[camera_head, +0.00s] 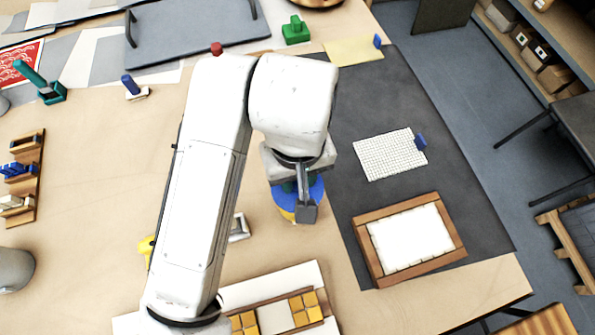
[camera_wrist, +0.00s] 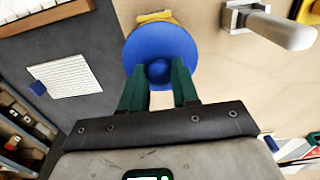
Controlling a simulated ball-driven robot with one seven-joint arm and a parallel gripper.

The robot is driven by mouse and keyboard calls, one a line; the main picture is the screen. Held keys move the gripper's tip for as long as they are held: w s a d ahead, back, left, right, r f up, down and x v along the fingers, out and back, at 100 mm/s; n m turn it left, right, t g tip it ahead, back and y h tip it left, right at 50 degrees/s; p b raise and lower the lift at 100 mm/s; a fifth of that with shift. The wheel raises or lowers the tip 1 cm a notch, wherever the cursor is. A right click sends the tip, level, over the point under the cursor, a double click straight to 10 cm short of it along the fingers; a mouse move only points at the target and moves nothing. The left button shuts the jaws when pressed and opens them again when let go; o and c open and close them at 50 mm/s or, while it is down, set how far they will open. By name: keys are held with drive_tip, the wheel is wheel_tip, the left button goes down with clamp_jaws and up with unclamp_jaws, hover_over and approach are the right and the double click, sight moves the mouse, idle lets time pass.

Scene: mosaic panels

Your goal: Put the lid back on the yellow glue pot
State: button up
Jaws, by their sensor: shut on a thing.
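My gripper (camera_head: 304,196) is over the table, left of the dark mat. In the wrist view its green fingers (camera_wrist: 158,82) are shut on the round knob of a blue disc-shaped lid (camera_wrist: 160,40). The lid also shows in the head view (camera_head: 317,188), partly hidden by my gripper. The yellow glue pot (camera_head: 288,214) shows as a small yellow part below the lid's left edge. In the wrist view a yellow strip of the pot (camera_wrist: 153,17) peeks out past the lid's far edge. Most of the pot is hidden. I cannot tell whether lid and pot touch.
A wood-framed panel (camera_head: 362,225) and a white tile sheet (camera_head: 388,155) lie on the dark mat (camera_head: 450,185). A tray with yellow tiles (camera_head: 322,275) is in front.

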drive_tip(key=o, duration=1.6)
drive_tip(key=shift+r, duration=0.1)
drive_tip(key=shift+r+p, duration=3.1)
drive_tip(key=shift+r, duration=0.35)
clamp_jaws()
drive_tip(key=shift+f, duration=0.25)
